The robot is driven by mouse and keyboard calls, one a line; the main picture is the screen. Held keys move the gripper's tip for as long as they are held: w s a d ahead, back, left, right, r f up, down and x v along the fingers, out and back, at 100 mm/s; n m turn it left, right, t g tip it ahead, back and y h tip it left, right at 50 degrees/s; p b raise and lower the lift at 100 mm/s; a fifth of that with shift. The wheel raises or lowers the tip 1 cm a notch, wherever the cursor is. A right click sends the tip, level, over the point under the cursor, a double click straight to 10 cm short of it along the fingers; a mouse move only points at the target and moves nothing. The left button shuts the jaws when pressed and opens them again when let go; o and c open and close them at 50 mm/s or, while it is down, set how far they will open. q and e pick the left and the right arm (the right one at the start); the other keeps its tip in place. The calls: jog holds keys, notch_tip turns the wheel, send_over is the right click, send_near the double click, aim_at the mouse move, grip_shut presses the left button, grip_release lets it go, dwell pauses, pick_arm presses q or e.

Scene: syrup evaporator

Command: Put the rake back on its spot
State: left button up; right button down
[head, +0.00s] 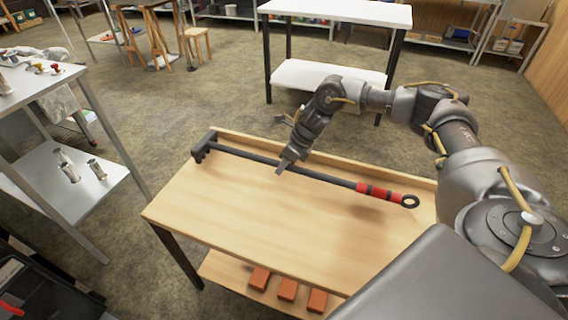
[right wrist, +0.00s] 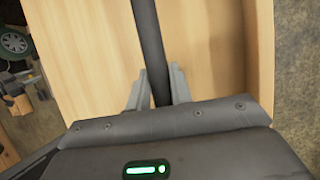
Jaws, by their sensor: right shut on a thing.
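The rake (head: 330,179) has a dark handle, a dark head at the left end and a red grip with a ring at the right end. It lies along the back of a wooden bench top (head: 240,215), close to the raised back rail. My right gripper (head: 284,166) reaches down onto the middle of the handle and is shut on it. In the right wrist view the dark handle (right wrist: 149,45) runs between the two fingers (right wrist: 158,88). Whether the rake touches the bench top all along cannot be told. My left gripper is not in view.
Several orange bricks (head: 287,288) lie on the bench's lower shelf. A white-topped table (head: 335,14) stands behind the bench. A metal table (head: 40,85) with small fittings is at the left. The front of the bench top is clear.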

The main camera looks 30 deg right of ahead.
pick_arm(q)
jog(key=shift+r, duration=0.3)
pick_arm(e)
jog(key=shift+f, duration=0.15)
jog(key=shift+c, duration=1.1)
grip_release()
jog(key=shift+o, duration=0.2)
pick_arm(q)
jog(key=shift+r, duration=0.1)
